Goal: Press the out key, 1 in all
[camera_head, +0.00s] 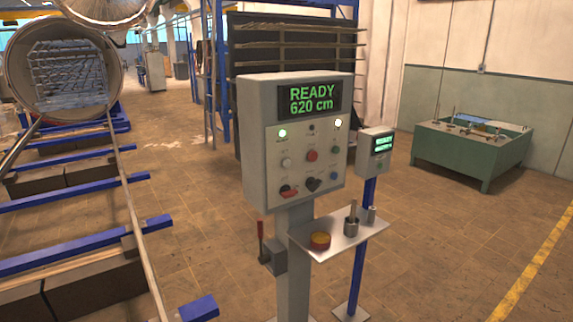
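A grey control box (296,140) stands on a post in the middle of the view. Its green display (313,99) reads "READY 620 cm". The panel below carries a white button (286,162), a red button (311,155), a green button (335,149) and a blue button (334,175). A red switch (288,191) and a black knob (313,184) sit in its lower part. A green lamp (282,133) and a whitish lamp (338,123) are lit. The labels are too small to read, so I cannot tell which is the out key. Neither gripper is in view.
A small shelf (338,240) below the box holds a red-yellow button (320,240) and metal pieces. A red-handled lever (261,242) is on the post. A smaller display box (375,152) stands behind right. The open chamber (65,70) and rails are left; a green table (470,150) is right.

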